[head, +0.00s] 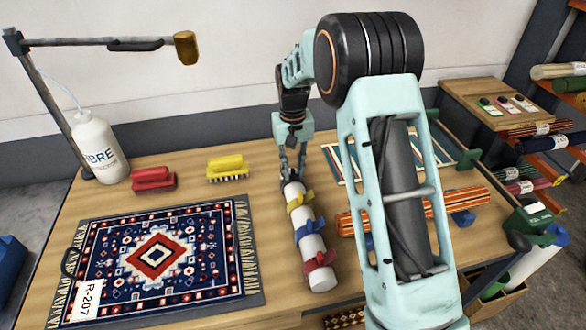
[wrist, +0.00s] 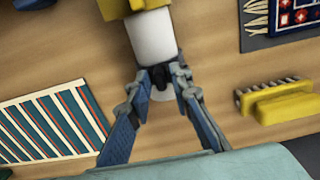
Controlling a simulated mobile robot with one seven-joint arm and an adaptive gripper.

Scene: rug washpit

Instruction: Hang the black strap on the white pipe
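The white pipe (head: 317,268) lies on the wooden table, running from the front towards my gripper. Yellow, blue and red straps sit around it. My gripper (head: 290,180) is at its far end, pointing down. In the wrist view, my fingertips (wrist: 168,77) close on the black strap (wrist: 160,76) from both sides. The strap is at the end of the white pipe (wrist: 153,42), with white showing on both sides of it. It appears to be around the pipe, but the fingers hide part of it. In the head view the strap is a small dark patch.
A patterned rug (head: 243,270) with an R-207 tag lies at left. Red (head: 152,179) and yellow (head: 228,168) brushes and a white bottle (head: 98,150) stand behind it. Striped rolled rugs (head: 462,199) lie right of the pipe. A striped mat (head: 345,166) is behind.

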